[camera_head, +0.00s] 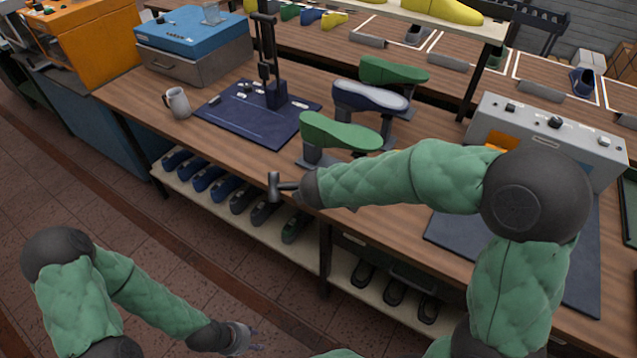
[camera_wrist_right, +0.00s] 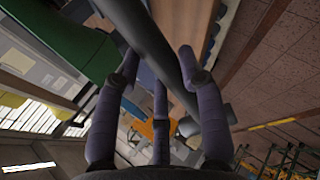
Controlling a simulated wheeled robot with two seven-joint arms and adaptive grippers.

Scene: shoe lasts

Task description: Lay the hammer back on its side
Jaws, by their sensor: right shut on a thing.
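The hammer (camera_head: 274,186) is grey and dark. In the head view its head stands out to the left of my right gripper (camera_head: 303,188), over the bench's front edge, with a short piece of handle showing. In the right wrist view the dark hammer (camera_wrist_right: 160,50) runs slantwise between the purple-grey fingers of my right gripper (camera_wrist_right: 157,72), which is shut on it. Much of the handle is hidden in the head view by my gripper and arm. My left gripper (camera_head: 249,338) is low over the floor, away from the bench, open and empty.
Green shoe lasts (camera_head: 340,134) and a white-topped last (camera_head: 370,98) stand on supports behind my right gripper. A dark blue plate with a post (camera_head: 255,120) and a mug (camera_head: 177,103) are further left. Bare wood (camera_head: 225,150) lies along the front edge.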

